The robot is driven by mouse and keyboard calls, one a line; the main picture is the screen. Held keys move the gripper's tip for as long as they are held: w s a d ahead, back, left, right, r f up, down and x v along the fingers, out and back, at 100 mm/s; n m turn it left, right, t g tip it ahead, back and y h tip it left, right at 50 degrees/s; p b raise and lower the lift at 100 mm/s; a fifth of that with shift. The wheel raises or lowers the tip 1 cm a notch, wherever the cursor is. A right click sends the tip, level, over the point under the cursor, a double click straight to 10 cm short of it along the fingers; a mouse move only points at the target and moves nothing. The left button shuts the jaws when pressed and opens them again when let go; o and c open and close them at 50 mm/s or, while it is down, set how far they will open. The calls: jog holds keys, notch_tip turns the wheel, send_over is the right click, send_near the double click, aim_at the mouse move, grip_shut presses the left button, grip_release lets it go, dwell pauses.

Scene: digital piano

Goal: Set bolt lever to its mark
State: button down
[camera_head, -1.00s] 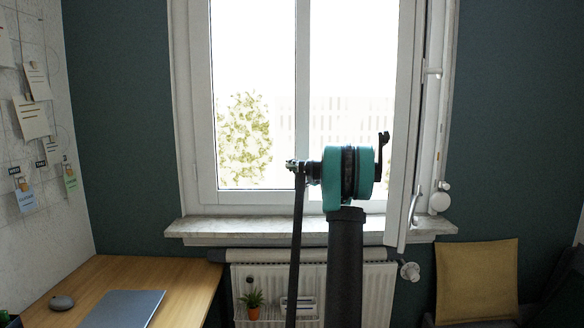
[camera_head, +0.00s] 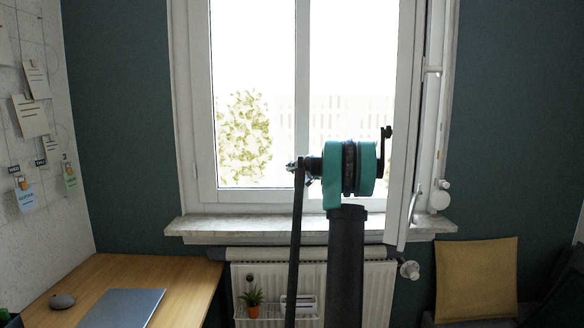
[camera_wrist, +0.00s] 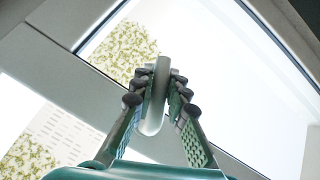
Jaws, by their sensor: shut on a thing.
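The bolt lever (camera_wrist: 153,118) shows in the wrist view as a smooth, pale, rounded bar. My gripper (camera_wrist: 160,88) has its jointed, green-padded fingers on either side of it and is shut on it. The lever's rounded end points down in that picture, toward my palm. In the head view my own arm is in front of the window and hides the gripper, and I cannot make out the held lever there. I cannot make out the mark in either view.
The white window frame (camera_head: 207,120) stands above a stone sill (camera_head: 200,226). A white radiator (camera_head: 375,290) is below it. A wooden desk (camera_head: 200,275) with a laptop (camera_head: 125,308) is at left, a tan cushion (camera_head: 477,280) at right.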

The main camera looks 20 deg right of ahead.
jog(key=shift+s+d+f+n+g+h, duration=0.1)
jog(key=shift+d+f+n+g+h, duration=0.15)
jog(key=shift+n+g+h, duration=0.3)
jog(key=shift+d+f+n+g+h, duration=0.1)
jog(key=shift+f+n+g+h, duration=0.25)
jog(key=shift+n+g+h, duration=0.15)
jog(key=shift+s+d+f+n+g+h, duration=0.25)
jog(key=shift+d+n+g+h, duration=0.4)
jog(key=shift+h, duration=0.45)
jog(key=shift+s+d+f+n+g+h, duration=0.1)
jog(key=shift+d+f+n+g+h, duration=0.3)
jog(key=shift+n+h, duration=0.6)
jog(key=shift+s+d+f+n+g+h, duration=0.2)
jog(key=shift+d+n+g+h, duration=0.4)
jog(key=shift+h, duration=0.65)
jog(key=c, duration=1.5)
grip_release()
